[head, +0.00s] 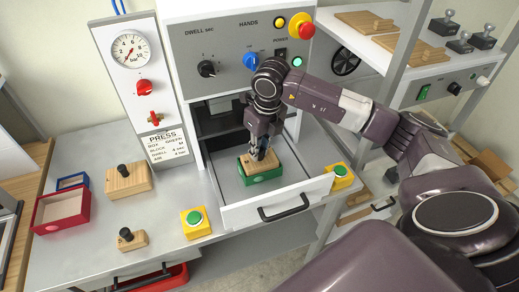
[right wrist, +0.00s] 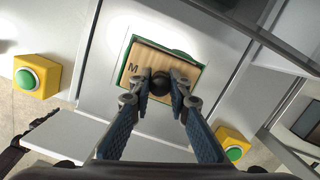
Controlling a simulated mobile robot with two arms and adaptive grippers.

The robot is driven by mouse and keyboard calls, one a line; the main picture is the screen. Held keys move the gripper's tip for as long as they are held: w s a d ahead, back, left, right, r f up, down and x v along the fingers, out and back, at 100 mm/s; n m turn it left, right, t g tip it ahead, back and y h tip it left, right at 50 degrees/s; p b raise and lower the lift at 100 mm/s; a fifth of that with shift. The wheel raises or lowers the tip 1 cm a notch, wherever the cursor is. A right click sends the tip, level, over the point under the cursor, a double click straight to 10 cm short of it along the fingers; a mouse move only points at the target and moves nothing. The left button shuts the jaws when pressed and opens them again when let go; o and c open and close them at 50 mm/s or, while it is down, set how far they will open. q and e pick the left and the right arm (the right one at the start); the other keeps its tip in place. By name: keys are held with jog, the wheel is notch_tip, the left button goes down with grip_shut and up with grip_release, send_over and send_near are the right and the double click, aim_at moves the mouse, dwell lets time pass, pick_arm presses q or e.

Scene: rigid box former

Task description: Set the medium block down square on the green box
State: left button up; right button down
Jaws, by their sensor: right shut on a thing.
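The medium block (right wrist: 183,67) is a pale wooden slab marked M with a black knob. My right gripper (right wrist: 160,85) is shut on the knob from above; it shows in the head view too (head: 261,156). The block also shows in the head view (head: 246,162), over the green box (head: 262,178) in the open drawer of the press. Green edges (right wrist: 124,68) show along the block's far and left sides in the right wrist view. Its edges run roughly along the box's. I cannot tell whether it fully rests on the rim. My left gripper is not in view.
The drawer (head: 225,190) has walls around the box. Yellow green-button stations (head: 195,222) (head: 340,177) flank it. Left on the table are a red box (head: 61,211), a blue box (head: 72,181), a larger wooden block (head: 128,179) and a small one (head: 132,240).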

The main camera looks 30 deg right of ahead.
aim_at(263, 162)
jog(key=shift+f+b, duration=0.55)
jog(key=shift+f, duration=0.1)
jog(key=c, duration=1.7)
grip_release()
jog(key=shift+c, duration=0.2)
notch_tip(263, 162, up, 12)
jog(key=s, duration=0.1)
jog(key=shift+s, duration=0.4)
jog(key=shift+d, duration=0.1)
